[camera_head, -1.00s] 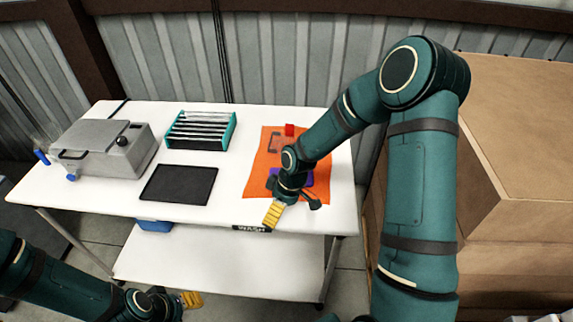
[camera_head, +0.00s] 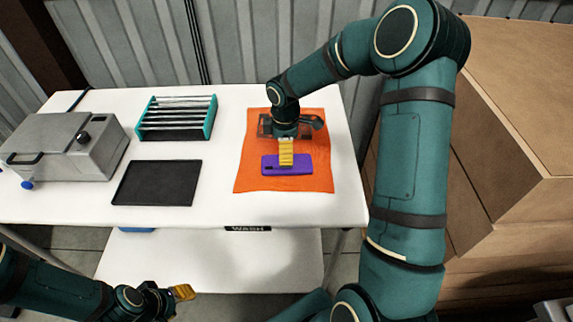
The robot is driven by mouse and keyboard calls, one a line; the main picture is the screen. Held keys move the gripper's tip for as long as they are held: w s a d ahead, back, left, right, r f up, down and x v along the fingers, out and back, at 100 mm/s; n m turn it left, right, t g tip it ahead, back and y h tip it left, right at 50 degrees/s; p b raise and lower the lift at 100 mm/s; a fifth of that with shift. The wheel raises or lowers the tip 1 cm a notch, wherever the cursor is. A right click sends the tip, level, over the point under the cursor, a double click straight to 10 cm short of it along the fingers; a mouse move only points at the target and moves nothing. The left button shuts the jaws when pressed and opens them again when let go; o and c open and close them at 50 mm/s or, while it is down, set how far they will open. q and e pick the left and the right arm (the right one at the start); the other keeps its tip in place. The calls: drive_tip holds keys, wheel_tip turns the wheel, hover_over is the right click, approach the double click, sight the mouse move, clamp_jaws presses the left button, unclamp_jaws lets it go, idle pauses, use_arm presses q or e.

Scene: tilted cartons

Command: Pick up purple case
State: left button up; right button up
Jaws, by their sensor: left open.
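The purple case (camera_head: 300,168) lies flat on an orange cloth (camera_head: 320,183) at the right end of the white table. My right gripper (camera_head: 286,162) points down over the middle of the case, its yellow fingers overlapping the case's back edge in the picture. The fingers show edge-on, so I cannot tell their gap or whether they touch the case. My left gripper (camera_head: 183,293) is open, low at the front left, away from the table top and the case.
A dark flat object (camera_head: 265,125) lies on the cloth behind the case, partly hidden by my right gripper. A black mat (camera_head: 157,183), a teal rack (camera_head: 176,118) and a grey machine (camera_head: 65,147) stand on the white table (camera_head: 215,190). Large cartons (camera_head: 520,110) stand at the right.

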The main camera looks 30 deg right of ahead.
sight(303, 164)
drive_tip(key=shift+s+f+b, duration=0.1)
drive_tip(key=shift+f+b, duration=0.5)
drive_tip(key=shift+f, duration=2.25)
drive_tip(key=c, duration=1)
